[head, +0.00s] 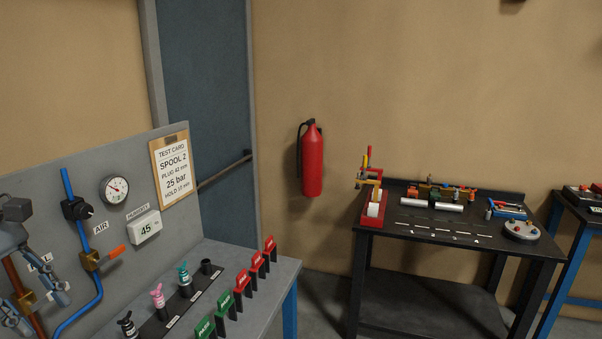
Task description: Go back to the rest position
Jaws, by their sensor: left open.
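My right gripper is not in view.
A blue pipe (82,240) with an orange-handled valve runs up the panel. Plugs and red and green tags (240,283) stand on the grey bench (262,262). A black table (425,228) with tools is at right. A red extinguisher (312,160) hangs on the wall.

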